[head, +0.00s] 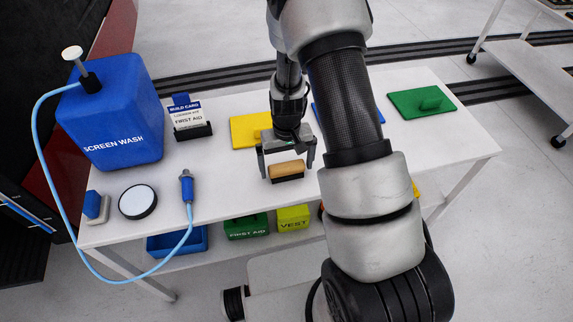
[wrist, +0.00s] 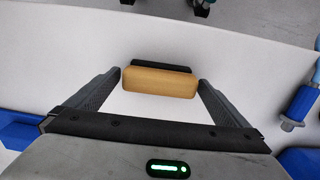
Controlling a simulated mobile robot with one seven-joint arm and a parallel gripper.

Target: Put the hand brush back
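The hand brush (head: 287,169) has a tan wooden block and a dark strip along its lower edge. It rests on the white table (head: 231,180), near its front edge. My gripper (head: 287,161) is over it, fingers spread, one beyond each end of the block. In the wrist view the brush (wrist: 160,82) lies between the open fingertips (wrist: 160,78), with a narrow gap at each end. The brush does not look clamped. I cannot tell how far above the tabletop the fingertips are.
Left are a blue screen wash container (head: 112,118), build card (head: 187,113), round disc (head: 137,201) and blue hose nozzle (head: 187,188). Behind are yellow (head: 246,131), blue and green (head: 408,101) plates. Boxes, including the green first aid box (head: 245,227), sit on a lower shelf.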

